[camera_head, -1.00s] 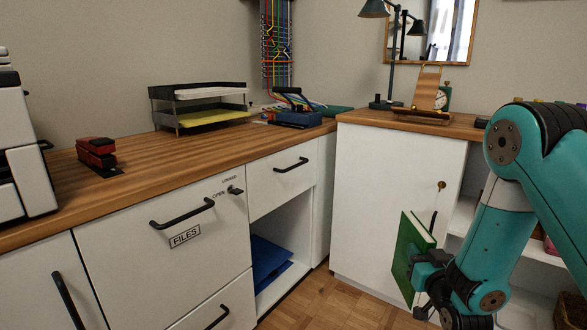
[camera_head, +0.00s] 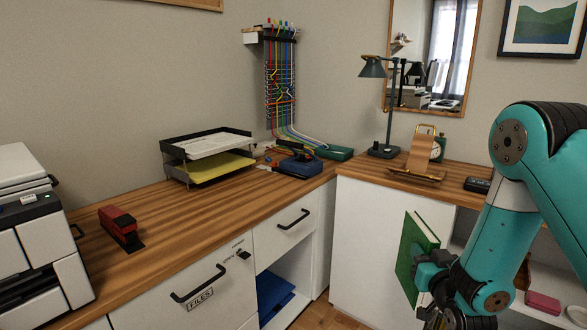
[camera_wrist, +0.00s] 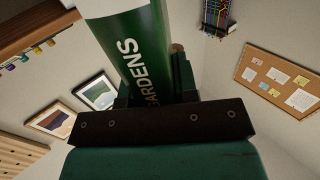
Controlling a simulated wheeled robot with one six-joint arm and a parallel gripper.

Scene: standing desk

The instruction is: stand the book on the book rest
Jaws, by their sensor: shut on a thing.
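The green book (camera_head: 409,258) is upright and slightly tilted in the head view, in front of the white cabinet and below the desk top. My gripper (camera_head: 428,272) is shut on the book near its lower right part. In the wrist view the book's green spine (camera_wrist: 145,60) with the word "GARDENS" rises from between my gripper's jaws (camera_wrist: 155,100). The wooden book rest (camera_head: 420,160) stands on the right-hand desk top, above and beyond the book, and it is empty. The inner faces of the jaws are hidden by the book.
A desk lamp (camera_head: 384,150) stands left of the book rest, and a clock (camera_head: 437,149) is just behind it. A small black device (camera_head: 477,185) lies to its right. A paper tray (camera_head: 207,158), red stapler (camera_head: 120,226) and printer (camera_head: 38,255) occupy the left desk.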

